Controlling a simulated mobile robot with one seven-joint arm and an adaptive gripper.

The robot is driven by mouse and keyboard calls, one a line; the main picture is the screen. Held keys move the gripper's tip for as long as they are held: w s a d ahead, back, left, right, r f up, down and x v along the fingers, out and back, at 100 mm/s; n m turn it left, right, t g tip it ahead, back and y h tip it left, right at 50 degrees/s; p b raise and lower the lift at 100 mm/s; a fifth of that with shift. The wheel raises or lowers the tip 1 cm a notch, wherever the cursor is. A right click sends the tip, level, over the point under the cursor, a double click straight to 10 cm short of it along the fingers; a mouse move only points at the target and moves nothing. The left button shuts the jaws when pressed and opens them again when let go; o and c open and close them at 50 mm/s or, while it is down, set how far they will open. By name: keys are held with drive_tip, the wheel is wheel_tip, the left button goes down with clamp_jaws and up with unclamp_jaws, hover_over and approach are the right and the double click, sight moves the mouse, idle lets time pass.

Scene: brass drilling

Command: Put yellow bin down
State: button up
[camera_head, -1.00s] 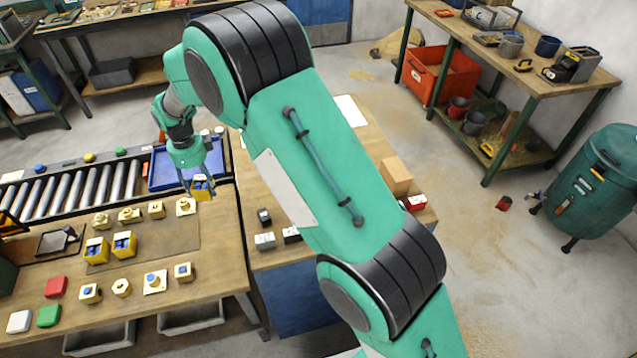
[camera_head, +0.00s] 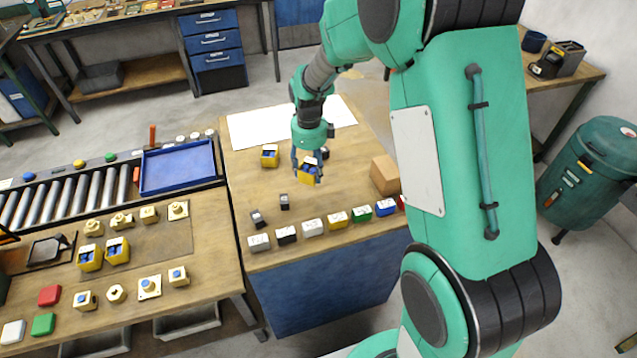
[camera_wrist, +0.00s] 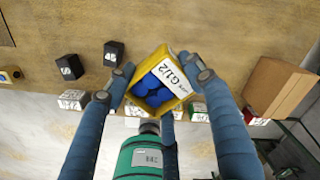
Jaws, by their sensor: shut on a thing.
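A yellow bin (camera_head: 309,173) with blue pieces inside is held in my gripper (camera_head: 308,168) over the middle wooden table (camera_head: 250,205). In the wrist view the bin (camera_wrist: 158,85) shows a white label reading "G1/2" and sits tilted between the two blue fingers of my gripper (camera_wrist: 160,82). The fingers are shut on its sides. The bin looks to be above the tabletop; the exact gap is hard to tell. Another yellow bin with blue contents (camera_head: 270,156) stands on the same table to the left.
Two small dark blocks (camera_head: 258,219) stand left of centre. A row of labelled boxes (camera_head: 312,228) lines the front edge. A cardboard box (camera_head: 385,175) is at right, a white sheet (camera_head: 262,126) at the back. Two yellow bins (camera_head: 118,251) stand on the left table.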

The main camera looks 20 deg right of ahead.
drive_tip(key=shift+m, duration=0.5)
drive_tip(key=s+d, duration=0.2)
drive_tip(key=d, duration=0.1)
drive_tip(key=s+d, duration=0.1)
drive_tip(key=shift+d+r, duration=0.15)
drive_tip(key=shift+d, duration=0.15)
drive_tip(key=shift+f+b, duration=0.6)
drive_tip(key=shift+f, duration=2.55)
drive_tip(key=shift+f+b, duration=0.35)
drive_tip(key=shift+f, duration=1.55)
drive_tip(key=shift+f, duration=0.1)
drive_tip(key=o, duration=1.2)
